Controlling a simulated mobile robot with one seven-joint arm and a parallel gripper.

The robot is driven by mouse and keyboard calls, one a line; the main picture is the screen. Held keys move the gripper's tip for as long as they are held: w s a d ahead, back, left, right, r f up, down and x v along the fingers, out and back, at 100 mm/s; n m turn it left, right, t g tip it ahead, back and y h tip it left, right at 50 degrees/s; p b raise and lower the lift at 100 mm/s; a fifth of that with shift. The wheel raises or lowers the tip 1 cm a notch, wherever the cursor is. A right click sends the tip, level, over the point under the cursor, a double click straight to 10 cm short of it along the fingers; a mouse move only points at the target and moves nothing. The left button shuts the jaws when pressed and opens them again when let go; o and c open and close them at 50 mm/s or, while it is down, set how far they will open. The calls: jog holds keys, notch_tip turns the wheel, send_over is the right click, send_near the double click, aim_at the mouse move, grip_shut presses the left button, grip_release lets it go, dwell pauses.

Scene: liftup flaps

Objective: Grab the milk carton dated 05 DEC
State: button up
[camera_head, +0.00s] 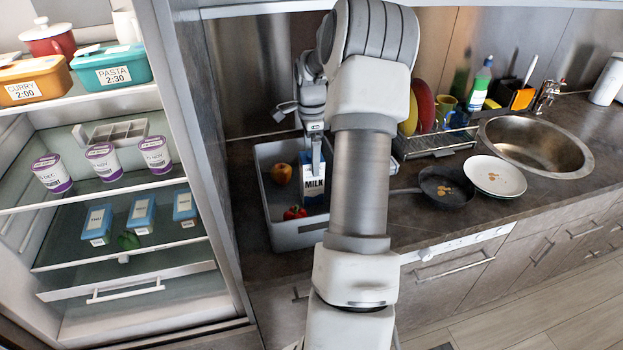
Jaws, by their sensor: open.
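A white and dark blue carton marked MILK (314,190) stands in a grey bin (299,237) on the counter. No date can be read on the part of it that shows. My gripper (316,158) is open at the top of this carton. One finger shows in front of the carton's upper part. I cannot tell whether the fingers touch it. My own arm covers the right side of the bin and may hide part of the carton.
The bin also holds an apple (281,173) and a red item (294,212). Left is an open fridge with labelled cups (103,162) and blue packs (141,214). Right are a black pan (446,187), a plate (495,177), a dish rack (437,143) and a sink (535,145).

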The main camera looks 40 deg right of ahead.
jog(key=shift+f, duration=3.05)
jog(key=shift+r, duration=0.1)
grip_shut()
